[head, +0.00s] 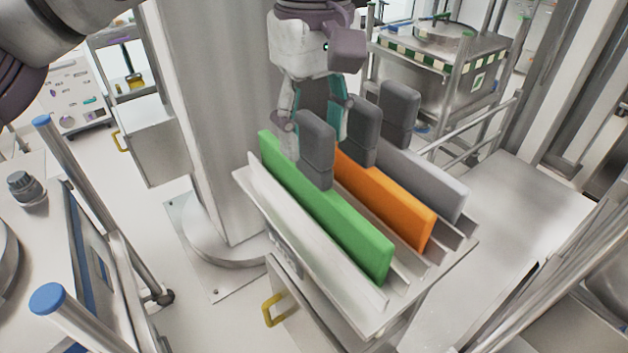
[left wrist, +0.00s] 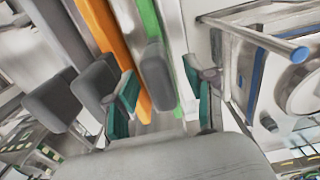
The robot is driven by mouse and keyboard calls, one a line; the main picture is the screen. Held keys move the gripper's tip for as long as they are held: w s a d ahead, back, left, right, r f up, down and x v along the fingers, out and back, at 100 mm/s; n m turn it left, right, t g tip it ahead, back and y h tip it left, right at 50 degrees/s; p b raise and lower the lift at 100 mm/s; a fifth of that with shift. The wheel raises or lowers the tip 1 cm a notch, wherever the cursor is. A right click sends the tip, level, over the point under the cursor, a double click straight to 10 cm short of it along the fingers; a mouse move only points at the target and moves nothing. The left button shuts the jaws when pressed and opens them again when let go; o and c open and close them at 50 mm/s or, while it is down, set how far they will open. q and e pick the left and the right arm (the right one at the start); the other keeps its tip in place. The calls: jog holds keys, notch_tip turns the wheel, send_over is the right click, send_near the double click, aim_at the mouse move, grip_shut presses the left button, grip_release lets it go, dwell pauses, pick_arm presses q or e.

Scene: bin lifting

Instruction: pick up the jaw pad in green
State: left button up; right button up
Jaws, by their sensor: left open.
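The green jaw pad (head: 330,215) stands upright on edge in a slotted rack, nearest the rack's left side, with a dark grey block-shaped grip (head: 316,148) on its upper part. My left gripper (head: 315,118) is open and empty beyond this grip. In the left wrist view my left gripper (left wrist: 163,78) has its two teal-padded fingers spread, and the green pad's grip (left wrist: 154,76) appears between them. The green pad (left wrist: 149,18) runs behind that grip. Whether the fingers are level with the grip is unclear. My right gripper is not in view.
An orange pad (head: 385,200) and a grey pad (head: 425,180), each with a dark grip, stand right of the green one in the rack (head: 375,318). A thick column (head: 205,110) rises behind. Blue-capped posts (head: 48,298) stand at left.

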aim_at(314, 178)
pick_arm(q)
jog(key=shift+w+a+f, duration=0.1)
jog(key=shift+f, duration=1.15)
grip_shut()
jog(key=shift+r, duration=0.1)
